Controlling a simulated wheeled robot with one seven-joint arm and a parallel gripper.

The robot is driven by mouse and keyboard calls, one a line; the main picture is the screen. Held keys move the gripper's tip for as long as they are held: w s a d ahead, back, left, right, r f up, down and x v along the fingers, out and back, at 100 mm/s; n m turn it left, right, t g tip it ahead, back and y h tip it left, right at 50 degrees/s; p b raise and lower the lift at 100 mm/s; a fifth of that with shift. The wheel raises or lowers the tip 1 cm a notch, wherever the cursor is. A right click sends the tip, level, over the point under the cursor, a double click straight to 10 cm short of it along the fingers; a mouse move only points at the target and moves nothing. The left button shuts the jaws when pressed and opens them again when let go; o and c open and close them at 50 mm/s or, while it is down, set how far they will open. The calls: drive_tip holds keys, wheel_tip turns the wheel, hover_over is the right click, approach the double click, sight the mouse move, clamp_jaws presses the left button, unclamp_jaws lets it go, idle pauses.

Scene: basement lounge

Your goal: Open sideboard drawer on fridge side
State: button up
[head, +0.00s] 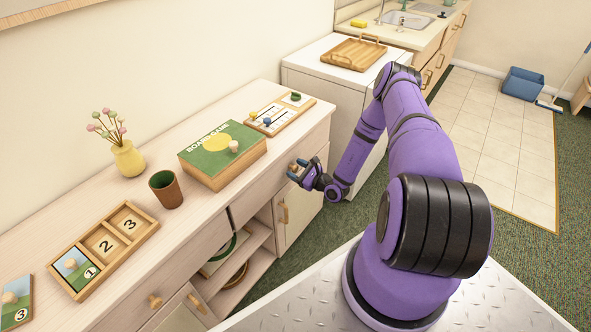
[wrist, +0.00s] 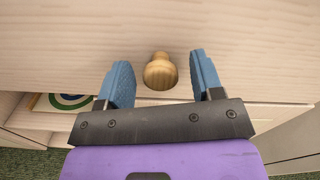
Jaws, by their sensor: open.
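The pale wood sideboard (head: 190,215) runs along the wall. Its drawer on the fridge side (head: 318,138) looks shut, its front flush with the sideboard. My gripper (head: 297,169) is at this drawer's front, its blue fingers open and pointing at it. In the wrist view, the round wooden knob (wrist: 160,72) stands between the two spread fingers of my gripper (wrist: 160,62), with a gap on each side. The drawer front (wrist: 60,45) fills the upper part of that view. The white fridge (head: 312,84) stands just past the sideboard's far end.
On the sideboard stand a board game box (head: 222,152), a small game board (head: 280,117), a brown cup (head: 166,190), a flower vase (head: 128,158) and a numbered tray (head: 145,223). Below the drawers are open shelves (head: 250,248) and a cupboard door (head: 300,208). A wooden tray (head: 354,53) lies on the fridge.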

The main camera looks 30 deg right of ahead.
drive_tip(key=shift+w+a, duration=0.1)
drive_tip(key=shift+w, duration=0.15)
clamp_jaws()
drive_tip(key=v, duration=2.6)
drive_tip(key=shift+s, duration=0.25)
drive_tip(key=shift+r, duration=0.1)
unclamp_jaws()
drive_tip(key=v, duration=1.1)
